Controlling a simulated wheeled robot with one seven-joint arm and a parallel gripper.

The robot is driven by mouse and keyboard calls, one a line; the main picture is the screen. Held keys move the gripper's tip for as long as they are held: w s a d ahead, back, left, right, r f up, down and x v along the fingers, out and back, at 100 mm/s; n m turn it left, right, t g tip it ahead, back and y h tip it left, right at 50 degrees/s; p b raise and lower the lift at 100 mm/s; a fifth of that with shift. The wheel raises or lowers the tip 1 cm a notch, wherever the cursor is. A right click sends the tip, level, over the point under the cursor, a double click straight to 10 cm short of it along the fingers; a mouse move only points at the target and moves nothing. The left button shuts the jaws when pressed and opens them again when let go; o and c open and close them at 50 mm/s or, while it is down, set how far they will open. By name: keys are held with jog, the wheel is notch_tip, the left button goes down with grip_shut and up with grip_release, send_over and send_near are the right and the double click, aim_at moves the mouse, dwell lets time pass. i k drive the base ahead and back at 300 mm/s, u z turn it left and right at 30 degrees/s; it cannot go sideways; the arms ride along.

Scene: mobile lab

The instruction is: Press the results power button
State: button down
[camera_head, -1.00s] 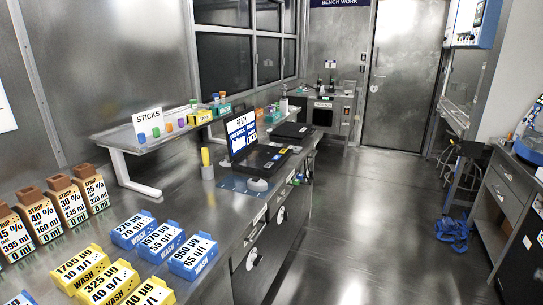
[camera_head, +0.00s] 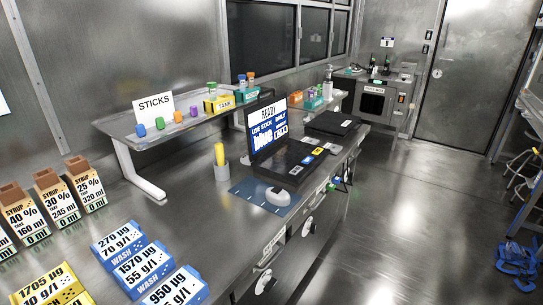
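I cannot tell which part, if any, is the results power button. My gripper is not in view.
The bench (camera_head: 190,225) holds syrup boxes (camera_head: 86,183), blue wash boxes (camera_head: 143,266), a mouse (camera_head: 278,197) and a yellow stick in a cup (camera_head: 220,165). A shelf with a "STICKS" sign (camera_head: 154,106) stands behind.

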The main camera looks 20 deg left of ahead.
aim_at(296, 170)
jog(key=u, duration=0.5)
jog(key=i, duration=1.35)
jog(key=u, duration=0.5)
